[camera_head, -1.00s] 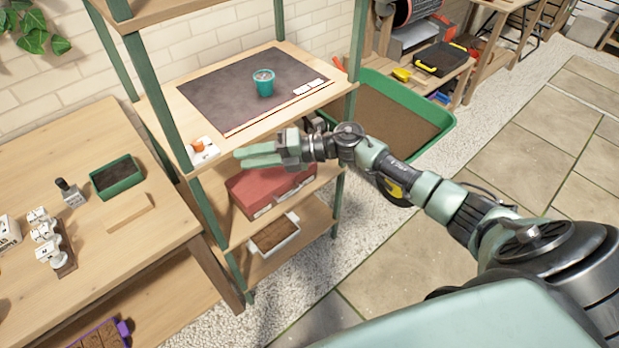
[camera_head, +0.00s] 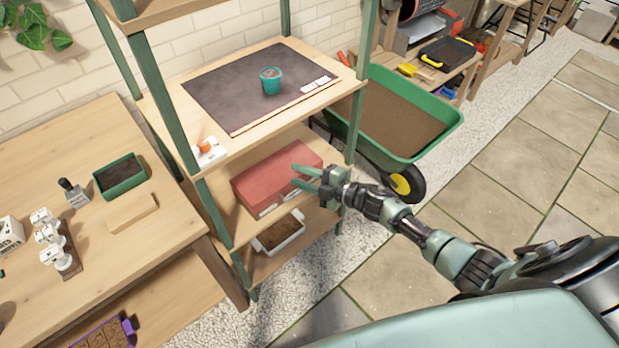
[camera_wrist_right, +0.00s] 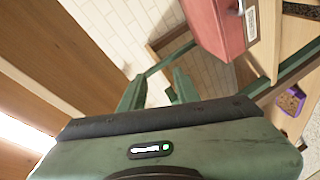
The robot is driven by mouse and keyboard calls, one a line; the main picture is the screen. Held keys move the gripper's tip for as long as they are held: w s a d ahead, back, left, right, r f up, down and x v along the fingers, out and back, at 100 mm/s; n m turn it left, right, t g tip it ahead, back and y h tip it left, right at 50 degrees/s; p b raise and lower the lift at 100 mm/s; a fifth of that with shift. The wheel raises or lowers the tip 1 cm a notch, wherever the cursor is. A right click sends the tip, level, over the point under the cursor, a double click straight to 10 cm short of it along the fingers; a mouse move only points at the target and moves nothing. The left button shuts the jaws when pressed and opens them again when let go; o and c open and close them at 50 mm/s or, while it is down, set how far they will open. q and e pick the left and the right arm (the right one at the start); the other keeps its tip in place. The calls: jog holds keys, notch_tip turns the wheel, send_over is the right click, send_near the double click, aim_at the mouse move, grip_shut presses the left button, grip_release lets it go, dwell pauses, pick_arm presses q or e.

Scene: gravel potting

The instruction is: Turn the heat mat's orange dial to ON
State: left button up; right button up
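The dark heat mat (camera_head: 222,88) lies on the shelf unit's upper wooden board. Its orange dial (camera_head: 205,146) sits on a white plate at the board's front left corner; the dial's setting is too small to read. My right gripper (camera_head: 300,178) is open and empty, below and to the right of the dial, in front of the red box. Its two green fingers (camera_wrist_right: 155,92) stand apart in the right wrist view, with nothing between them. The dial does not show in the wrist view. My left gripper is out of view.
The red box (camera_head: 277,177) and a white tray (camera_head: 280,236) fill lower shelves. A green shelf post (camera_head: 173,105) rises beside the dial. A green wheelbarrow (camera_head: 437,139) stands at right.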

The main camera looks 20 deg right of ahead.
jog(key=shift+s+d+f+m+h, duration=0.15)
jog(key=shift+d+f+m+h, duration=0.2)
jog(key=shift+f, duration=0.15)
jog(key=shift+s+d+f+m+h, duration=0.1)
jog(key=shift+d+f+m+h, duration=0.2)
jog(key=shift+f, duration=0.2)
jog(key=s+d+f+m+g+h, duration=0.1)
jog(key=s+d+f+m+h, duration=0.15)
jog(key=s+f, duration=0.4)
jog(key=s+d+f+m+g+h, duration=0.15)
jog(key=s+f+m, duration=0.25)
jog(key=f, duration=0.5)
jog(key=s+d+f+m+g+h, duration=0.1)
jog(key=s+f+m+h, duration=0.15)
jog(key=s+f, duration=0.4)
jog(key=s+a+f+m+g, duration=0.1)
jog(key=s+f, duration=0.4)
jog(key=s, duration=0.6)
jog(key=s+a+f+m+g+h, duration=0.1)
jog(key=s+f+m+g, duration=0.3)
jog(key=s, duration=0.8)
jog(key=s+a+f+m+g, duration=0.2)
jog(key=s+f, duration=0.4)
jog(key=s, duration=0.5)
jog(key=shift+s+a+f+m+g, duration=0.2)
jog(key=shift+s+a+m+g, duration=0.15)
jog(key=shift+g, duration=0.5)
